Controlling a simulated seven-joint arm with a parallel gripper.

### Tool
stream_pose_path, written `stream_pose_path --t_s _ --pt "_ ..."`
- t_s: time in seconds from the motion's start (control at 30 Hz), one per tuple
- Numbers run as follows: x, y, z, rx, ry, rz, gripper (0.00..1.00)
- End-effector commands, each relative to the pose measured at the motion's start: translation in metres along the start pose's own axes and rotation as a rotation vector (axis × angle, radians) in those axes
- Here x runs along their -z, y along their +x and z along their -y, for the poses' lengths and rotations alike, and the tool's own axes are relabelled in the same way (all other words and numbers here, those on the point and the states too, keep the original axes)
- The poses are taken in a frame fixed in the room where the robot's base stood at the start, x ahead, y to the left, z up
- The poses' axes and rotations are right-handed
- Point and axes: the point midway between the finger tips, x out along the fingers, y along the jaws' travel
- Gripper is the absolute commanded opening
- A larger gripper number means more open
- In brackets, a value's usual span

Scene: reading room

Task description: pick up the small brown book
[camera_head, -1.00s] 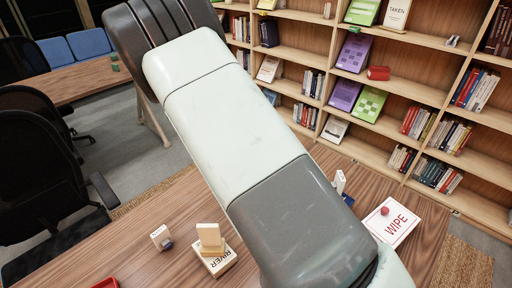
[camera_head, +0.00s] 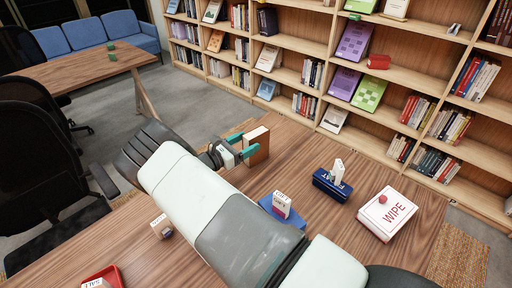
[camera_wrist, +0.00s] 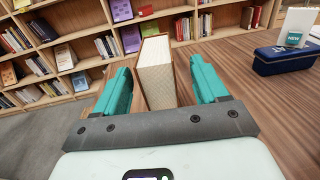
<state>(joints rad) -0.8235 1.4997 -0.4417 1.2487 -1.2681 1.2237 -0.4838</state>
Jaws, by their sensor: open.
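The small brown book (camera_head: 260,152) stands upright on the wooden table, near its far edge, with pale page edges showing. In the wrist view the book (camera_wrist: 156,72) shows its cream page block toward me, with thin brown covers at the sides. My gripper (camera_head: 243,146) is open, with one teal finger on each side of the book. In the wrist view my gripper (camera_wrist: 160,68) shows a gap between each finger and the book, wider on the right.
Bookshelves (camera_head: 300,70) stand beyond the table's far edge.

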Motion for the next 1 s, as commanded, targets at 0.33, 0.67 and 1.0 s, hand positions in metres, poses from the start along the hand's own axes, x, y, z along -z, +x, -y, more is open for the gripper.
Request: stream_pose_path --t_s 0.33,0.67,1.0 --pt "-0.003 0.043 -0.003 0.003 0.002 0.000 0.72" --pt "-0.003 0.053 -0.004 -0.001 0.002 0.000 0.71" --pt "-0.003 0.052 -0.004 0.000 0.001 -0.001 0.19"
